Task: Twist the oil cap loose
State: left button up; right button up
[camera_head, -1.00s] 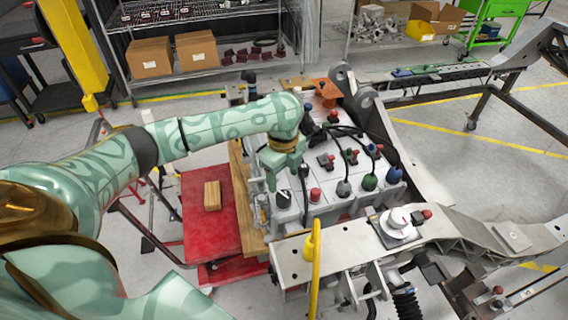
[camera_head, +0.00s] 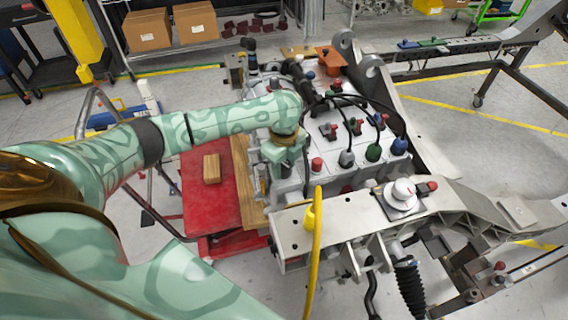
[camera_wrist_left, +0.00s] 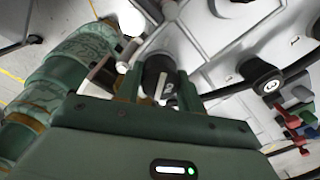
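The black oil cap (camera_wrist_left: 158,72), with a pale raised bar on top, shows in the left wrist view just beyond my green gripper body. My left gripper (camera_head: 286,178) points down at the near left corner of the grey engine block (camera_head: 319,195). In the head view the gripper hides the cap. In the wrist view finger parts lie on both sides of the cap; whether they touch it I cannot tell. My right gripper is not in view.
A red-topped cart (camera_head: 205,221) with a wooden block (camera_head: 211,168) stands left of the engine. A yellow hose (camera_head: 316,245) rises at the front. Black cables with connectors (camera_head: 374,152) cover the right of the engine. A grey chassis rail (camera_head: 345,212) crosses the front.

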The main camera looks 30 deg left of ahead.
pick_arm(q)
jog(key=shift+o, duration=0.7)
jog(key=shift+c, duration=1.4)
jog(key=shift+r+n+p, duration=0.15)
jog(key=shift+n+p, duration=0.35)
jog(key=shift+p, duration=0.25)
jog(key=n+p, duration=0.2)
jog(key=p, duration=0.1)
jog(key=shift+n, duration=0.3)
jog(key=shift+p, duration=0.45)
jog(key=shift+f+n, duration=0.2)
jog(key=shift+n, duration=0.1)
